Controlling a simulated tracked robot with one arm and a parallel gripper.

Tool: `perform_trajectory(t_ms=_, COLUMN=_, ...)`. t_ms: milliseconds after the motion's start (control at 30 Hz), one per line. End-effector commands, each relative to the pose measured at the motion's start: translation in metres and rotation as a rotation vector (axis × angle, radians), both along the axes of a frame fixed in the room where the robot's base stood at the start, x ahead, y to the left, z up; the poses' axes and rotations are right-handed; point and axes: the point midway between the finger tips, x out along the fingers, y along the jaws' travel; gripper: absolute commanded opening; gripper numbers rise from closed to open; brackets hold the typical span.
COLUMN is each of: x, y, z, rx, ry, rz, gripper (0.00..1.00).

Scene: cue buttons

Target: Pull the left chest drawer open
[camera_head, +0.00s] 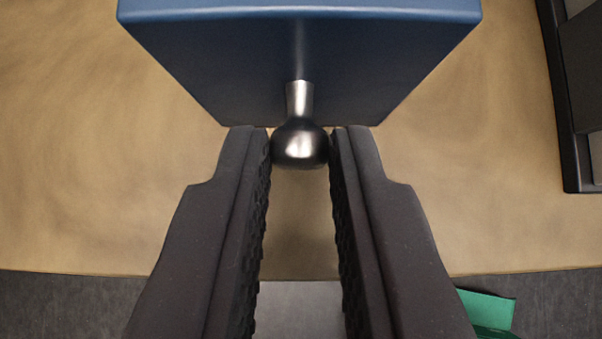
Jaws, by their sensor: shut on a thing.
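A blue chest (220,65) fills the top middle of the head view, and I look at it from above. A round metal knob (300,145) on a short stem sticks out from its front face toward me. My gripper (300,150) has one dark ridged finger on each side of the knob, and its fingertips are shut on the knob. The drawer's edges are not clear from here, so I cannot tell how far it is open.
The chest stands over a tan, wood-like surface (90,150) with bare room to the left and right. A dark frame-like object (580,95) is at the top right. A green object (487,308) lies at the lower right, over a dark grey area (550,300).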

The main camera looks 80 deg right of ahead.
Motion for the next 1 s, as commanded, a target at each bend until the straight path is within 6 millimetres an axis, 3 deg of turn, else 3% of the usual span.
perform_trajectory(t_ms=300, x=0.000, y=0.000, z=0.003, rx=-0.002, ry=-0.011, rz=-0.001, gripper=0.00)
perform_trajectory(t_ms=333, x=0.000, y=0.000, z=0.003, rx=-0.002, ry=-0.011, rz=-0.001, gripper=0.18)
perform_trajectory(t_ms=400, x=0.000, y=0.000, z=0.003, rx=-0.002, ry=-0.011, rz=-0.001, gripper=0.37)
perform_trajectory(t_ms=767, x=-0.004, y=0.000, z=0.004, rx=-0.002, ry=-0.006, rz=-0.008, gripper=0.37)
perform_trajectory(t_ms=1000, x=-0.009, y=0.023, z=0.030, rx=-0.003, ry=-0.007, rz=-0.008, gripper=0.37)
